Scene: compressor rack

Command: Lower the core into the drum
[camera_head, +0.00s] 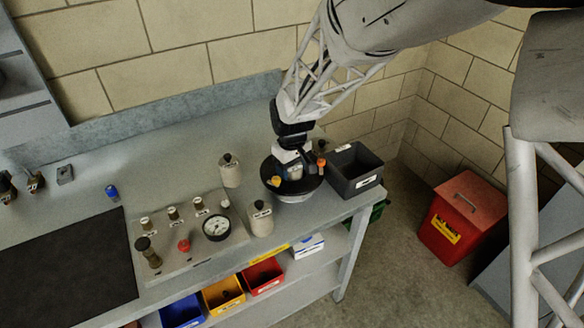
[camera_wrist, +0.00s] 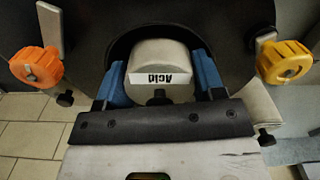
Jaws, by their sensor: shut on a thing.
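The drum (camera_head: 272,170) has a wide black round top and a pale base, and stands near the bench's right end. An orange knob (camera_wrist: 37,68) and a yellow knob (camera_wrist: 285,62) stand on opposite sides of it. The core is over or within the drum's dark round opening; how deep I cannot tell. In the head view my gripper (camera_head: 293,172) hides most of it.
A dark open bin (camera_head: 355,172) stands close right of the drum. Two beige canisters (camera_head: 229,172) (camera_head: 261,222) stand left of it. A panel with a gauge (camera_head: 216,228) and several knobs lies farther left. A red lidded box (camera_head: 458,222) is on the floor.

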